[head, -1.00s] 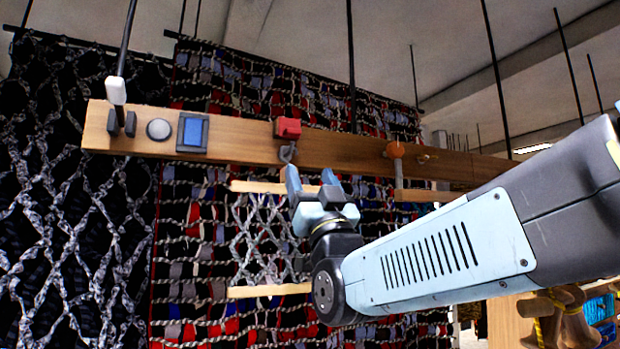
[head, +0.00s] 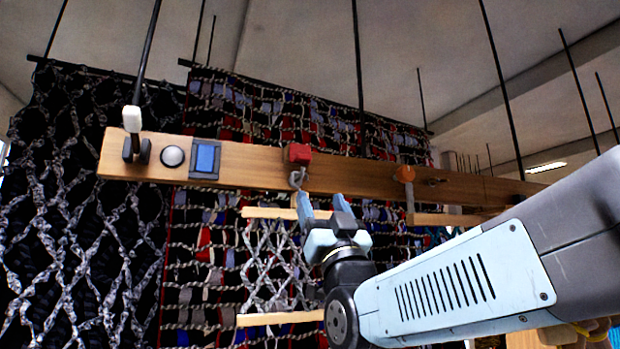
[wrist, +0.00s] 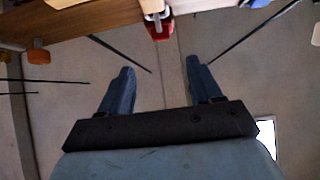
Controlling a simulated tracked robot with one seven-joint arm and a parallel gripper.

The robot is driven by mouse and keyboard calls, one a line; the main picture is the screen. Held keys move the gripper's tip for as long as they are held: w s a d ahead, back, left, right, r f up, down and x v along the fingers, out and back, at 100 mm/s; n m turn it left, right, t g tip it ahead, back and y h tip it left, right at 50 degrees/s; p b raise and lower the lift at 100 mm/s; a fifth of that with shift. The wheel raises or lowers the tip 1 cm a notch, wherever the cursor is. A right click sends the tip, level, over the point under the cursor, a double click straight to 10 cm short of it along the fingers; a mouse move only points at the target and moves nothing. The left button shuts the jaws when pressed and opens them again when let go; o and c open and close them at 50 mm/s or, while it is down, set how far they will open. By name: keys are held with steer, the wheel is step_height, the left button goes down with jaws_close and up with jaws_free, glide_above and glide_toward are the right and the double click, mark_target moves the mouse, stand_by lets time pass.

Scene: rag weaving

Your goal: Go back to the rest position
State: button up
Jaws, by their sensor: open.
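My gripper (head: 322,206) is raised in front of the wooden beam, its two fingers pointing up. In the wrist view my gripper (wrist: 160,90) is open, with nothing between its fingers. In the head view the fingertips are just below the red block (head: 299,153) with a grey hook (head: 297,178) under it. In the wrist view the red block (wrist: 160,28) is at the top, beyond the fingertips and apart from them. My arm comes in from the lower right.
The wooden beam (head: 250,165) carries a blue-screened device (head: 204,159), a round white button (head: 173,157) and an orange knob (head: 404,173). Woven rag panels (head: 80,220) hang behind. Thin black rods hang from the ceiling. A small loom with wooden bars (head: 280,318) hangs below the beam.

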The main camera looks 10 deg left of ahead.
steer(key=shift+w+h, duration=0.1)
steer(key=shift+h, duration=0.2)
steer(key=w+d+f+m+g+h, duration=0.4)
steer(key=d+f+g+h, duration=0.5)
steer(key=d+f, duration=0.75)
steer(key=s+d+f+m+g+h, duration=0.1)
steer(key=s+d+f+g+h, duration=0.1)
steer(key=s+d+f+g, duration=0.2)
steer(key=s+d+f+m+g+h, duration=0.1)
steer(key=s+d+f+g+h, duration=0.2)
steer(key=s+d+f, duration=0.8)
step_height(320, 180, down, 5)
steer(key=shift+r+g, duration=0.15)
steer(key=shift+g, duration=0.85)
